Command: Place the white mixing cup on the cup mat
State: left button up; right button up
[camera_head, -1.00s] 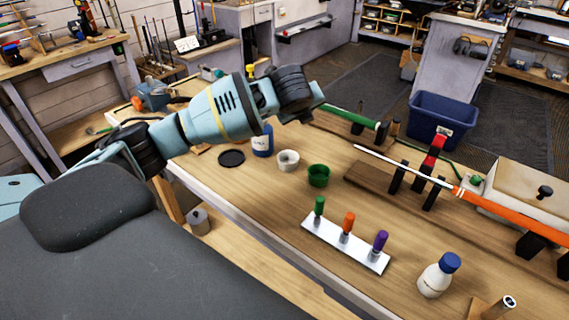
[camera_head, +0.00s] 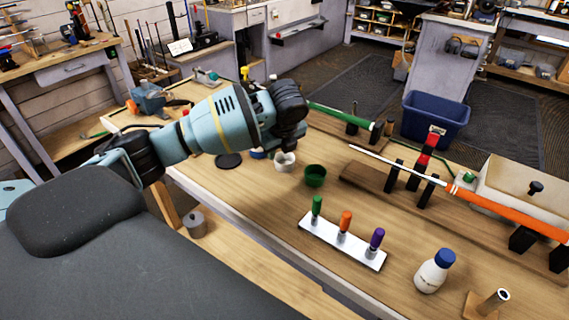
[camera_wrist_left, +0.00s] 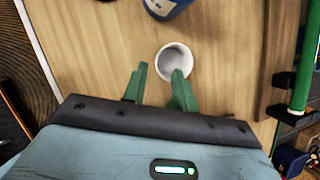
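A dark round disc, likely the cup mat (camera_head: 228,161), lies left of the cup, partly behind my arm. My right gripper is not in view.
A white rack (camera_head: 341,243) of coloured-handled tools and a white bottle (camera_head: 434,271) stand nearer the front.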

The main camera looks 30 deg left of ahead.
aim_at(277, 163)
pick_arm(q)
jog(key=shift+x, duration=2.55)
jog(key=shift+s+d+f, duration=0.1)
jog(key=shift+s+d, duration=0.1)
grip_shut()
